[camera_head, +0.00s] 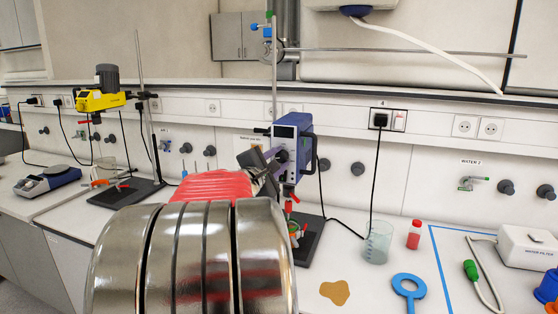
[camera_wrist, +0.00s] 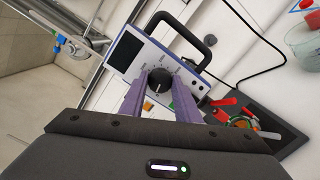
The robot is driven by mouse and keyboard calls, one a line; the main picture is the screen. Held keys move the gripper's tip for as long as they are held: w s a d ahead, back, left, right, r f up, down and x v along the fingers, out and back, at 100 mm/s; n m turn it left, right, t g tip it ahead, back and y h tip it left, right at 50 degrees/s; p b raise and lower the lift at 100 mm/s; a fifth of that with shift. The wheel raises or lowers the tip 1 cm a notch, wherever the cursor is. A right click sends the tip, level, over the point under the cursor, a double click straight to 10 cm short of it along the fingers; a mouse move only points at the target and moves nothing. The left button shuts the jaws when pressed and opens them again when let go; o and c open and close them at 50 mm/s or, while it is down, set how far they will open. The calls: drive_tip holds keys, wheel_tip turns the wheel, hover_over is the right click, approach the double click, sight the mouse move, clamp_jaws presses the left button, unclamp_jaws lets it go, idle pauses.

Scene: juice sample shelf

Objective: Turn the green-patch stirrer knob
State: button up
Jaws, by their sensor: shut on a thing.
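The blue and white overhead stirrer (camera_head: 295,143) hangs on a stand at the middle of the bench. In the wrist view its face (camera_wrist: 128,72) shows a dark screen and a black round knob (camera_wrist: 158,82) with a white pointer line. A small green patch (camera_wrist: 173,106) shows just below the knob. My gripper (camera_wrist: 160,88) has its two purple fingers on either side of the knob, shut on it. In the head view my gripper (camera_head: 272,162) is at the stirrer's front, and the knob is hidden there.
A yellow stirrer (camera_head: 98,100) on its own stand is at the left. A dark handle (camera_wrist: 190,40) arches beside the stirrer's face.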

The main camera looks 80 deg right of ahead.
drive_tip(key=shift+f, duration=0.1)
drive_tip(key=shift+f+n, duration=0.1)
drive_tip(key=shift+n, duration=1.6)
drive_tip(key=o, duration=1)
drive_tip(key=shift+o, duration=0.2)
drive_tip(key=shift+a, duration=0.1)
drive_tip(key=w+a, duration=0.2)
drive_tip(key=a, duration=1.1)
drive_tip(key=shift+w+a, duration=0.2)
